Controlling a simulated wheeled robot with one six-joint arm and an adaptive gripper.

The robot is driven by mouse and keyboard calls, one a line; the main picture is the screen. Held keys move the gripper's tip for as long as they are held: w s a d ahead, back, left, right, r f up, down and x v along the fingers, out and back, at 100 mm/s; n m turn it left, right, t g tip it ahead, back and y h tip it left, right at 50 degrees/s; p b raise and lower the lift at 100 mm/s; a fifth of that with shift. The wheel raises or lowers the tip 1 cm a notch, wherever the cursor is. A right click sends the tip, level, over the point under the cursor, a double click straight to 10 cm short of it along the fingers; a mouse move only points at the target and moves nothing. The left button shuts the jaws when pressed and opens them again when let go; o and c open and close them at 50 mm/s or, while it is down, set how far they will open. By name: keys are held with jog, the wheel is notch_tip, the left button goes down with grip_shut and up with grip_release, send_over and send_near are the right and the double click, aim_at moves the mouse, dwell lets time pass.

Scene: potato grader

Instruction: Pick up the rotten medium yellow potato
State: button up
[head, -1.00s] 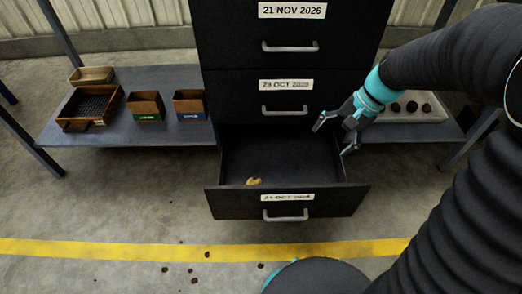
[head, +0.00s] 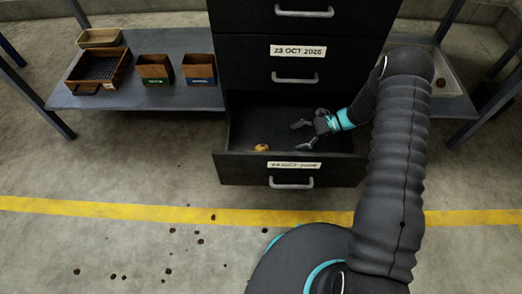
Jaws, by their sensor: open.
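A small yellow-brown potato (head: 262,147) lies in the open bottom drawer (head: 235,166) of the black cabinet, near the drawer's front wall and left of its middle. Its lower part is hidden by that wall, and I cannot tell its rot or size class from here. My gripper (head: 296,136) is open and empty, reaching into the drawer from the right. Its fingers point left toward the potato, with a gap between them and it.
The closed drawer above is labelled 23 OCT 2026 (head: 298,51). On the left shelf (head: 120,99) stand a brown crate (head: 98,70), a tan tray (head: 100,38), a green-labelled box (head: 155,69) and a blue-labelled box (head: 199,69). A pale tray (head: 447,92) is at right. Dark crumbs dot the floor.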

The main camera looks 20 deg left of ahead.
jog(key=f, duration=0.3)
jog(key=shift+s+a+m+y, duration=0.1)
jog(key=shift+a+m+y, duration=0.2)
jog(key=shift+m+y, duration=0.1)
jog(key=shift+s+a+f, duration=0.1)
jog(key=shift+a+f, duration=0.1)
jog(key=shift+f, duration=0.1)
jog(key=x, duration=0.8)
jog(key=shift+p, duration=0.3)
jog(key=shift+w+p+x, duration=0.2)
jog(key=shift+p+x, duration=0.1)
jog(key=shift+x, duration=2.45)
jog(key=shift+a, duration=0.1)
jog(key=c, duration=1.3)
